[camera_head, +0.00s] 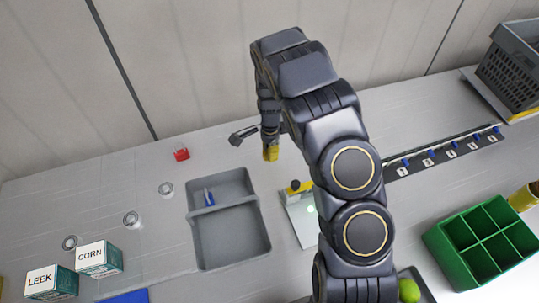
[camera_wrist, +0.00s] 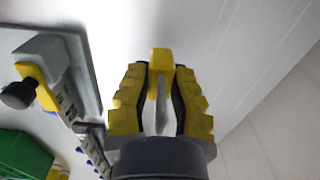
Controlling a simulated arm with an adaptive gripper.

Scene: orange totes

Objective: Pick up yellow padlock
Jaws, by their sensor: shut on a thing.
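My gripper (camera_wrist: 160,75) is shut on the yellow padlock (camera_wrist: 160,58) in the wrist view. The padlock's yellow body pokes out between the yellow-and-black fingertips, and a grey part shows between the fingers. The fingers hide some of it. In the head view my gripper (camera_head: 270,150) points down over the back of the table, right of a small red padlock-like object (camera_head: 181,154). The padlock cannot be told clearly from the yellow fingers there. I cannot tell whether it touches the table.
A grey two-compartment tray (camera_head: 232,247) lies in front, holding a blue item (camera_head: 208,196). A plate with a yellow-and-black button unit (camera_head: 298,187) stands right of it. LEEK (camera_head: 50,283) and CORN (camera_head: 99,259) boxes are front left. A numbered strip (camera_head: 440,153) and green divided bin (camera_head: 482,240) are right.

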